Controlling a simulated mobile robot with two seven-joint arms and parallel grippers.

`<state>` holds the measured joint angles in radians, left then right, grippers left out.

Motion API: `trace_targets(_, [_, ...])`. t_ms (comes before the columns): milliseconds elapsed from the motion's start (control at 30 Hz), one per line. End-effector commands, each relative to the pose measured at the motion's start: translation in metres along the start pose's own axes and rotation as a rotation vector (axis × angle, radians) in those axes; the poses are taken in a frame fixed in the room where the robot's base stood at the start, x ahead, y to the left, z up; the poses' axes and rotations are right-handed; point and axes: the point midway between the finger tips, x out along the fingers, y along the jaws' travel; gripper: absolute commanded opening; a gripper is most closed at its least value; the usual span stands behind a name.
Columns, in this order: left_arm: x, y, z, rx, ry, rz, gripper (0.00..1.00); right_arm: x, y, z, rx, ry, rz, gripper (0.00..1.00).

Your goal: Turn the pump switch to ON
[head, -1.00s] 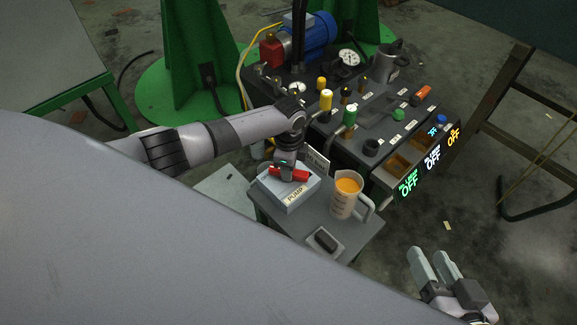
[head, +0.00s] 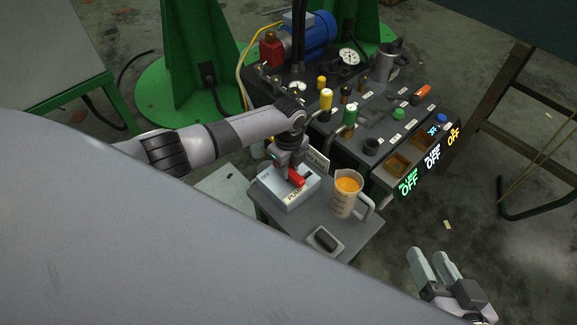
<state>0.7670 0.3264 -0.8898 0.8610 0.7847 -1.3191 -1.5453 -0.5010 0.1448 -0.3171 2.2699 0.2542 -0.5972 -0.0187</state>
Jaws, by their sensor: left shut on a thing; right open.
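The pump switch box (head: 289,198) is a pale box marked PUMP on the small grey side table. Its red switch handle (head: 297,180) points down and to the right, toward the front of the box. My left gripper (head: 289,174) reaches down over the box and is shut on the red handle. The gripper hides part of the handle and of the box's top. My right gripper (head: 434,268) is open and empty at the lower right, away from the table.
A measuring jug (head: 346,193) with orange liquid stands just right of the switch box. A small dark item on a light plate (head: 325,241) lies at the table's front. Behind is a dark console (head: 343,138) with valves and several lit OFF displays.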

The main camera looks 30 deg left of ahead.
Motion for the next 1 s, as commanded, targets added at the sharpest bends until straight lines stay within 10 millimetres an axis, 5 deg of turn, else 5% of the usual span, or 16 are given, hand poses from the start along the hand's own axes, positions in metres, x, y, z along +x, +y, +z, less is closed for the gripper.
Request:
trace_targets(367, [0.001,0.001,-0.001,0.012,0.002,0.003,0.0,0.0,0.0,0.0,-0.002,-0.002,-0.001,0.43])
trace_targets(400, [0.001,0.001,-0.001,0.013,0.002,0.003,0.31,0.0,0.0,0.0,-0.002,-0.002,-0.001,0.43])
trace_targets(500, [0.001,0.001,-0.001,0.011,0.001,0.002,0.53,0.0,0.0,0.0,-0.002,-0.002,-0.001,0.43])
trace_targets(767, [-0.001,0.0,-0.001,0.009,0.001,0.001,0.53,0.0,-0.001,-0.001,-0.002,-0.001,-0.001,0.43])
trace_targets(1000, [-0.031,0.0,0.0,0.009,0.001,-0.001,0.53,-0.011,0.005,-0.006,-0.049,-0.018,0.045,0.43])
